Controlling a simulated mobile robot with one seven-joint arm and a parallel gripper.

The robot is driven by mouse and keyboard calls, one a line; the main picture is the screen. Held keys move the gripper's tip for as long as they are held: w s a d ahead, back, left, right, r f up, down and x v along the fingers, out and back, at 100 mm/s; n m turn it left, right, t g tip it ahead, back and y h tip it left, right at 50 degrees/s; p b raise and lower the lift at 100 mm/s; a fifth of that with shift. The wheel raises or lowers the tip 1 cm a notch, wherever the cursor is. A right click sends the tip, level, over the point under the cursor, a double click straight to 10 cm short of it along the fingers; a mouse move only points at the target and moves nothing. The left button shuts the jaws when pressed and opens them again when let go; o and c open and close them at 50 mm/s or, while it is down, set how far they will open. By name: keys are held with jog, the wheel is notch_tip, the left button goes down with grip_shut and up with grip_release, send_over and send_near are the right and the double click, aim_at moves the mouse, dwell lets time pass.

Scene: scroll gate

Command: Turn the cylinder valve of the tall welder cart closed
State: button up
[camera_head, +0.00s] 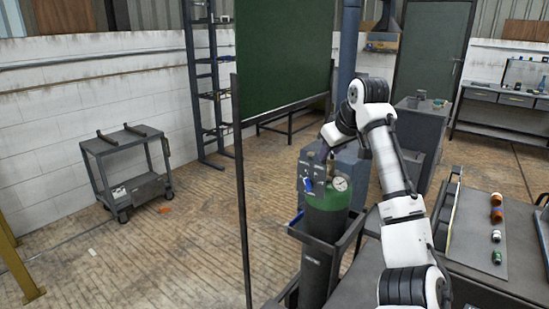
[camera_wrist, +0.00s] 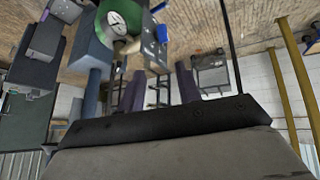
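The tall welder cart (camera_head: 355,232) stands right of centre in the head view and carries a green-topped gas cylinder (camera_head: 325,222). A round white gauge (camera_head: 340,184) and a blue knob (camera_head: 308,184) show near the cylinder top. In the wrist view, which is upside down, the green cylinder top (camera_wrist: 107,58), gauge (camera_wrist: 117,22) and blue knob (camera_wrist: 161,33) are at the upper middle. My gripper (camera_head: 318,163) is at the valve height, close to the cylinder top. Its two fingers stand apart in the wrist view (camera_wrist: 141,80), with nothing seen held. Contact with the valve cannot be told.
A dark green screen (camera_head: 283,55) on thin posts stands left of the cylinder. A low grey cart (camera_head: 125,145) is by the left wall. A workbench (camera_head: 490,240) with small coloured items is at the right. The wooden floor at left is mostly clear.

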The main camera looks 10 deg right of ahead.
jog(key=w+a+f+n+t+b, duration=0.1)
jog(key=w+a, duration=0.2)
jog(key=a, duration=0.4)
jog(key=w+a+f+n+t+y, duration=0.1)
jog(key=w+a, duration=0.2)
jog(key=a, duration=0.4)
jog(key=shift+a+t+b, duration=0.15)
jog(key=shift+t+b, duration=0.25)
